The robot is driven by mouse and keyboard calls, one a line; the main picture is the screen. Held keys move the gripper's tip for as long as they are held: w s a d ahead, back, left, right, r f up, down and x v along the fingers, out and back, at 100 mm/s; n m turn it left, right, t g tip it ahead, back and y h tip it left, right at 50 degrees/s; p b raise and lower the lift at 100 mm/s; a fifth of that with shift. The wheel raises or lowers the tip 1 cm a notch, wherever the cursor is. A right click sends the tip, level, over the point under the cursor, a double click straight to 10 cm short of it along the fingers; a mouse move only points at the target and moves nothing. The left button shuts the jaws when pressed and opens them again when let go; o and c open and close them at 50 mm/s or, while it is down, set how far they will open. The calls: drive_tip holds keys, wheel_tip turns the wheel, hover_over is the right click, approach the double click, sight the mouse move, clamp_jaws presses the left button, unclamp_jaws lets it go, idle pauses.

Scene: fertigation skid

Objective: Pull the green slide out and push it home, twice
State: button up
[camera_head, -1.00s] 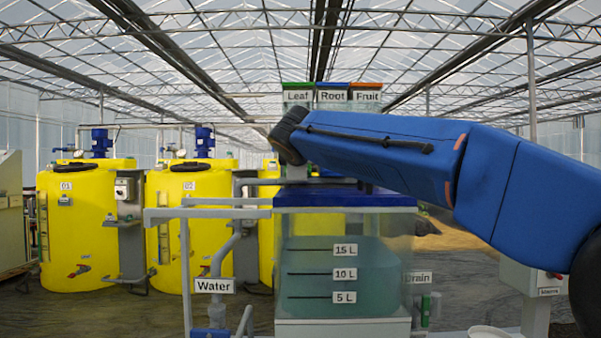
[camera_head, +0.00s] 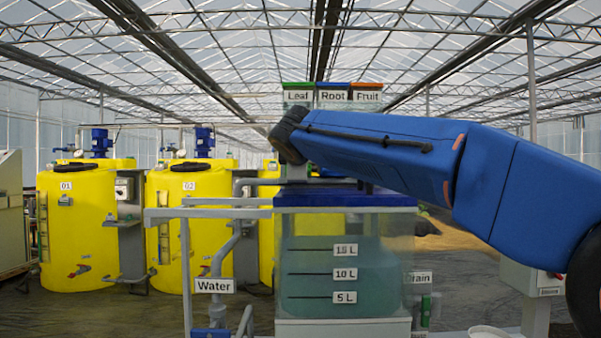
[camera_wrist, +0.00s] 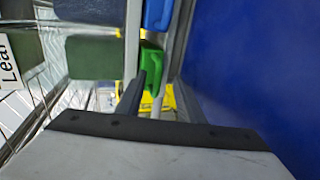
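The green slide (camera_wrist: 151,66) shows in the wrist view as a small bright green block under the dark hopper. In the head view it is hidden behind my arm. My gripper (camera_wrist: 161,76) reaches up from the bottom of the wrist view. Its dark left finger overlaps the left edge of the green slide, and a grey finger stands to the right with a gap between them. I cannot tell whether the finger touches the slide. The green-topped Leaf hopper (camera_head: 297,97) stands above my wrist in the head view.
A blue slide (camera_wrist: 158,14) sits beside the green one. The Root (camera_head: 332,96) and Fruit (camera_head: 366,97) hoppers stand right of Leaf. Below is a clear tank with a blue lid (camera_head: 345,197). A grey pipe rail (camera_head: 205,213) runs at its left.

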drive_tip(key=shift+s+a+f, duration=0.1)
drive_tip(key=shift+s, duration=1.2)
drive_tip(key=shift+s+a, duration=0.1)
drive_tip(key=shift+s, duration=1.2)
